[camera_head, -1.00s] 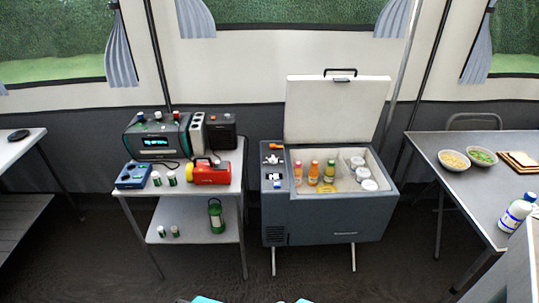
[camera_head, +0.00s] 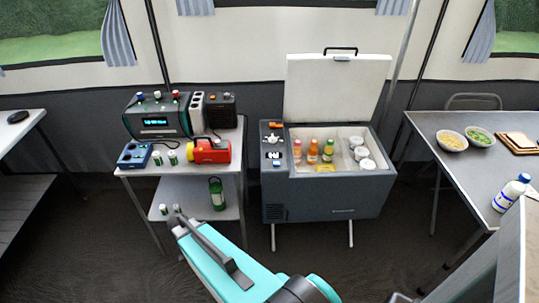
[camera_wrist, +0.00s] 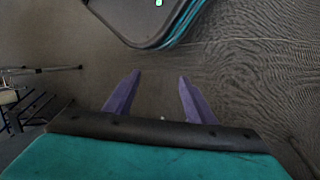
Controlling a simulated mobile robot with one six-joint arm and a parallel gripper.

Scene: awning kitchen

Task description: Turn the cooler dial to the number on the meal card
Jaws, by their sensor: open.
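The cooler (camera_head: 330,205) stands open in the middle of the head view, its lid (camera_head: 335,97) raised and bottles and white-lidded jars inside. A control panel with a dial (camera_head: 272,140) is on the left of its top; the dial's setting is too small to read. I cannot make out a meal card in either view. My gripper (camera_wrist: 158,100) is open and empty in the wrist view, its two purple fingers apart over the dark floor. In the head view my arm is low in front of the cooler, and the fingers are not seen there.
A small two-shelf table (camera_head: 190,190) left of the cooler holds a power station (camera_head: 155,118), a red torch (camera_head: 209,151) and batteries. A table (camera_head: 465,175) on the right holds two bowls, bread and a white bottle (camera_head: 510,193). Floor before the cooler is open.

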